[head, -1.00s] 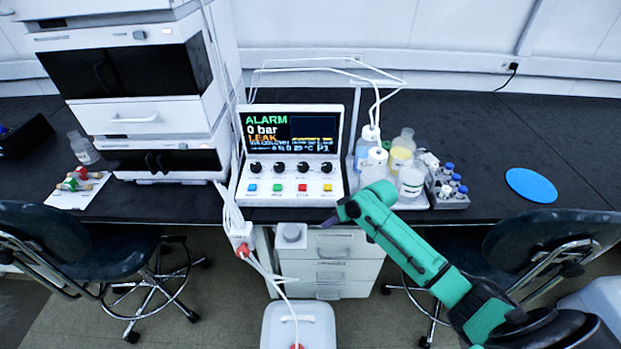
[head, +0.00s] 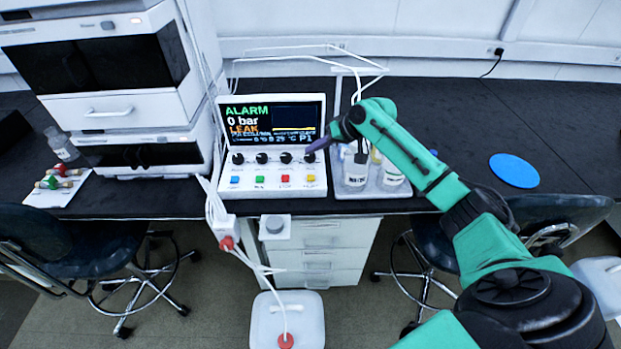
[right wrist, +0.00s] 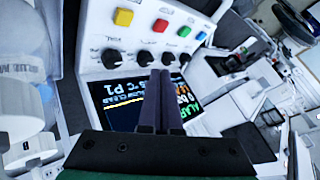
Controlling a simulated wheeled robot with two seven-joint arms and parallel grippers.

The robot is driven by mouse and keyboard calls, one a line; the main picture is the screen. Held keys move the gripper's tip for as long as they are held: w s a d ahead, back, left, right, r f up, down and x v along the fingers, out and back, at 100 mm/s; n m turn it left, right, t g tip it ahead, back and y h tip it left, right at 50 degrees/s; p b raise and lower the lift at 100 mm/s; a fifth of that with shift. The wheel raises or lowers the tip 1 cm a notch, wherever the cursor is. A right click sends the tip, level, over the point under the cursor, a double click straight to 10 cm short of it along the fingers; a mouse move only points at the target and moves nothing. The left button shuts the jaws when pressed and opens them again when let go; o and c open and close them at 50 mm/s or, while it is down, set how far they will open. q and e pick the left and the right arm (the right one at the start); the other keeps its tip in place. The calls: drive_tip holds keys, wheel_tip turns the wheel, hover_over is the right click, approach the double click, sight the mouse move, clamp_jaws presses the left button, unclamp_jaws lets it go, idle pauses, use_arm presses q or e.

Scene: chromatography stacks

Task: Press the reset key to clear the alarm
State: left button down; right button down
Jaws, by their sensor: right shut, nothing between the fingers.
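The control panel (head: 272,192) stands on the bench. Its screen (head: 270,122) reads ALARM, 0 bar and LEAK. A row of keys runs along its lower face: blue (head: 234,180), green (head: 260,180), red (head: 286,179) and yellow (head: 311,178). The labels are too small to read surely, so I cannot tell which is reset. In the right wrist view the panel appears upside down, with the yellow key (right wrist: 124,17) and red key (right wrist: 160,25) beyond the fingertips. My right gripper (head: 312,149) is shut and empty, in front of the screen's lower right corner, apart from the keys. My left gripper is not in view.
Several black knobs (head: 262,158) sit between screen and keys. Bottles (head: 355,178) stand in a tray right of the panel, partly behind my right arm. A chromatography stack (head: 115,85) stands left. White tubing (head: 215,205) hangs at the panel's left edge. Bench right of the tray is mostly clear.

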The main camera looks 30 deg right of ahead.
drive_tip(key=b, duration=0.6)
hover_over(314, 179)
wheel_tip(314, 179, down, 6)
drive_tip(key=shift+w+r, duration=0.1)
wheel_tip(314, 179, down, 2)
drive_tip(key=shift+d+f+b, duration=0.1)
drive_tip(key=shift+f+b, duration=0.05)
drive_tip(key=shift+b, duration=0.25)
drive_tip(key=shift+f, duration=0.1)
idle(1.0)
drive_tip(key=shift+f, duration=0.3)
drive_tip(key=shift+f, duration=0.6)
idle(0.5)
drive_tip(key=shift+r, duration=0.1)
drive_tip(key=shift+r+p, duration=0.85)
drive_tip(key=shift+p, duration=0.25)
